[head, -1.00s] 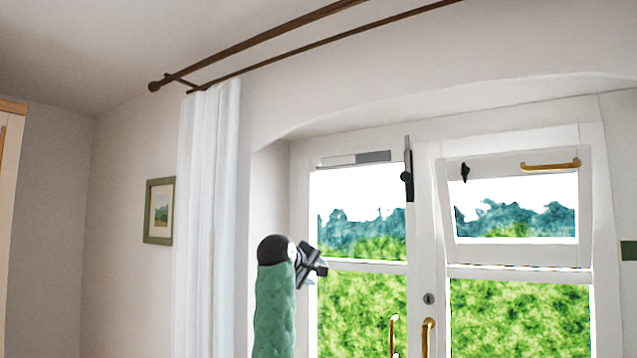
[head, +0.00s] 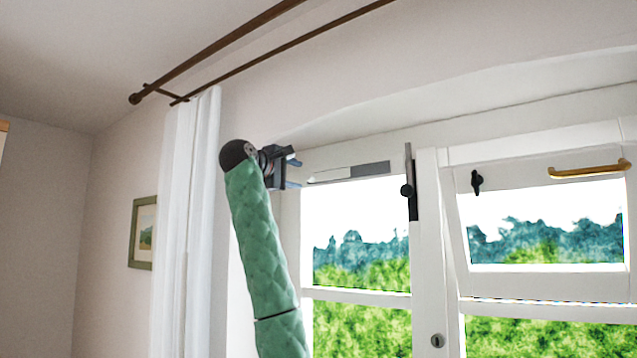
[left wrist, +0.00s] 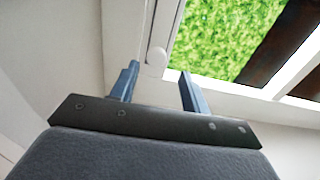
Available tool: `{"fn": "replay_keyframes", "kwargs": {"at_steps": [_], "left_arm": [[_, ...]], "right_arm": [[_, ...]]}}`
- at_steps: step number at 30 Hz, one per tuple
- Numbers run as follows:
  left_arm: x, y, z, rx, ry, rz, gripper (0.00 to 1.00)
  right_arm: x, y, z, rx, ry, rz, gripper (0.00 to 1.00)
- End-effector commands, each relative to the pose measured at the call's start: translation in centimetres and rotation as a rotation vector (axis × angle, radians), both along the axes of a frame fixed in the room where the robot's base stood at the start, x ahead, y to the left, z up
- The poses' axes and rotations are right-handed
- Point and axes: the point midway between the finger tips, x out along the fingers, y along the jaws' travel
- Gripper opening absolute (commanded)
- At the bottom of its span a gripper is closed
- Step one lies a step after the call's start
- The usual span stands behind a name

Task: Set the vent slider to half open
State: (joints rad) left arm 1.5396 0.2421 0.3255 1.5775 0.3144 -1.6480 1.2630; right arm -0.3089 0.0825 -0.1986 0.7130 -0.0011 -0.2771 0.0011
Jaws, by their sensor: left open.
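The vent (head: 348,172) is a slim strip on the top rail of the left window sash, white on its left part and grey on its right part. I cannot tell for sure which part is the slider. My left gripper (head: 296,170) is raised close to the left end of the strip, open, with its fingers pointing right. In the left wrist view the two blue-grey fingers (left wrist: 160,88) stand apart with nothing held between them. A white rounded piece (left wrist: 156,58) on the frame shows beyond the gap. My right gripper is not in view.
A white curtain (head: 187,230) hangs left of my raised arm, under a double dark rod (head: 225,62). A dark upright bolt (head: 411,185) stands right of the vent. The right sash has a tilted upper pane with a brass handle (head: 588,171).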

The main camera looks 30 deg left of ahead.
Motion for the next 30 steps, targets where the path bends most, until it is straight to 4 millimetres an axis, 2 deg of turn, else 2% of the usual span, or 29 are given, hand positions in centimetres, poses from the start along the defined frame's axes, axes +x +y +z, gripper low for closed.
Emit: {"fn": "replay_keyframes", "kwargs": {"at_steps": [9, 12, 19, 30], "left_arm": [[2.7, -0.3, 0.3, 0.001, 0.003, -0.001, 0.46], [4.3, -0.4, 0.3, 0.001, 0.005, -0.001, 0.46], [6.7, -0.5, 0.2, 0.001, 0.002, 0.000, 0.46], [7.7, -0.6, -0.1, 0.001, 0.001, 0.000, 0.46]], "right_arm": [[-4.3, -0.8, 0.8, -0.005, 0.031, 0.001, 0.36], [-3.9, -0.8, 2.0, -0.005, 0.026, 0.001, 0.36], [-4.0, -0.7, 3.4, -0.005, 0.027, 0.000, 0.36], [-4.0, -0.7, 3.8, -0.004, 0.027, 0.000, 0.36]]}}
